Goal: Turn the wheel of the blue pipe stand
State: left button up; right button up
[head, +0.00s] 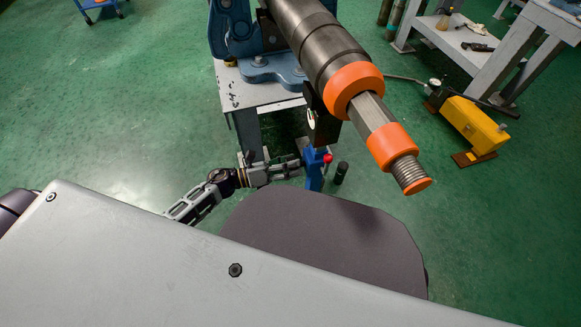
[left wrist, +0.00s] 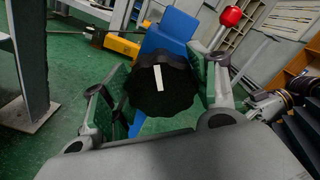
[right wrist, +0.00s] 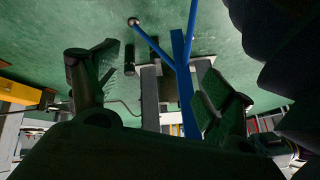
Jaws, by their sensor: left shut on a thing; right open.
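The blue pipe stand (head: 314,170) rises from the floor beside the work table, with a red ball-tipped lever (head: 328,158). In the left wrist view, its black scalloped wheel (left wrist: 150,98) with a white mark sits between the two fingers of my left gripper (left wrist: 158,95). My left gripper (head: 297,168) is shut on that wheel; the head view hides the wheel itself. In the right wrist view, my right gripper (right wrist: 160,88) is open and empty, with the blue stand (right wrist: 187,90) behind the gap between its fingers. The right gripper is outside the head view.
A large grey pipe with orange rings (head: 353,85) lies in a blue vise (head: 240,35) on the table and juts out above the stand. A small black cylinder (head: 341,172) stands right of the stand. A yellow device (head: 472,125) is further right. Green floor is free at left.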

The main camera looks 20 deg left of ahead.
pick_arm(q)
jog(key=shift+f+m, duration=0.2)
jog(key=shift+m, duration=0.3)
jog(key=m+b, duration=0.3)
jog(key=m, duration=0.1)
jog(key=shift+s, duration=0.15)
jog(key=shift+r+m+b, duration=0.15)
jog(key=shift+m+b, duration=0.8)
jog(key=shift+m, duration=0.35)
pick_arm(e)
jog(key=shift+t+y, duration=0.4)
jog(key=shift+w+a+f, duration=0.1)
jog(key=shift+a+f, duration=0.1)
jog(key=shift+f, duration=0.65)
jog(key=shift+w+a+f, duration=0.15)
jog(key=shift+f, duration=0.75)
jog(key=shift+w+a+f, duration=0.1)
jog(key=shift+a+f, duration=0.1)
jog(key=shift+f, duration=0.65)
jog(key=shift+f, duration=0.1)
pick_arm(q)
jog(key=o, duration=1)
jog(key=shift+o, duration=0.2)
jog(key=shift+d+r, duration=0.1)
pick_arm(e)
jog(key=shift+s, duration=0.15)
